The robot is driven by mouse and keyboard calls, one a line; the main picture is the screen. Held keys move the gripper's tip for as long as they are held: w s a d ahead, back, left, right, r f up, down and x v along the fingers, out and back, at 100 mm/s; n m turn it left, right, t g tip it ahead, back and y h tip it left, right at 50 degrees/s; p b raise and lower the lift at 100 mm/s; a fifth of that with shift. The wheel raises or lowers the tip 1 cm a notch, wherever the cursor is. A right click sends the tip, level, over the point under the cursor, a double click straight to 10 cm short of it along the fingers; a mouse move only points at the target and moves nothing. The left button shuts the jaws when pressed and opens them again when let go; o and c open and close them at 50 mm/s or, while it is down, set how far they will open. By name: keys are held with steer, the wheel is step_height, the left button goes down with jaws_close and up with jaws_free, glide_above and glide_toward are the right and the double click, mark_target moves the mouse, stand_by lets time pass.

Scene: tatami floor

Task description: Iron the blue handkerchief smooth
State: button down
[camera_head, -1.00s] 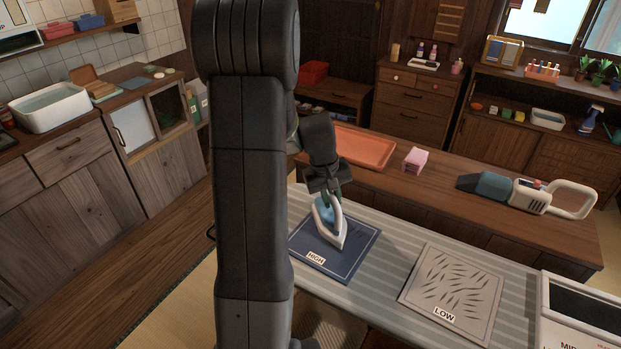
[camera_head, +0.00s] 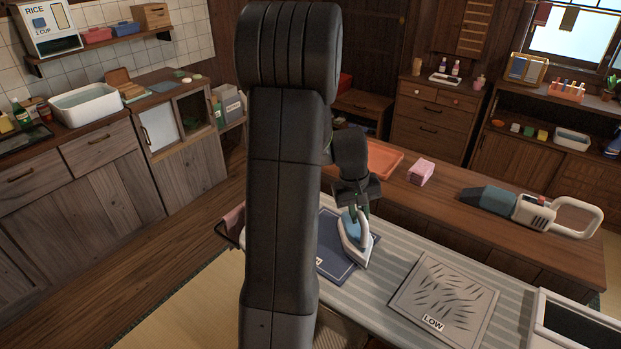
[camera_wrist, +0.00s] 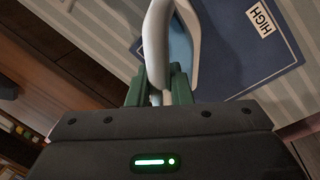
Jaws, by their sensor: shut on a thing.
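The dark blue handkerchief (camera_head: 337,268) lies flat on the striped ironing board, partly hidden by my arm and the iron. Its white label reads HIGH in the wrist view (camera_wrist: 285,52). The part I can see shows no wrinkle marks. My gripper (camera_head: 357,207) is shut on the handle of a white and light-blue iron (camera_head: 352,246). In the wrist view the green fingers (camera_wrist: 158,88) close around the white handle (camera_wrist: 157,45). The iron is over the right part of the handkerchief, tip toward the near edge; I cannot tell whether its sole touches the cloth.
A grey cloth (camera_head: 445,296) labelled LOW, with many dark wrinkle marks, lies to the right on the striped board (camera_head: 400,258). A white open-topped box (camera_head: 575,325) is at the lower right. Behind, a wooden counter holds an orange tray (camera_head: 385,160), pink block (camera_head: 421,172) and handheld vacuum (camera_head: 530,208).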

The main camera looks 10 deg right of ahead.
steer(key=r, duration=0.2)
steer(key=r+p, duration=0.1)
steer(key=shift+w+a+r, duration=0.1)
steer(key=shift+w+a, duration=0.1)
steer(key=shift+w, duration=0.1)
steer(key=shift+d+r+p, duration=0.1)
steer(key=shift+r+p, duration=1.5)
steer(key=shift+r, duration=0.6)
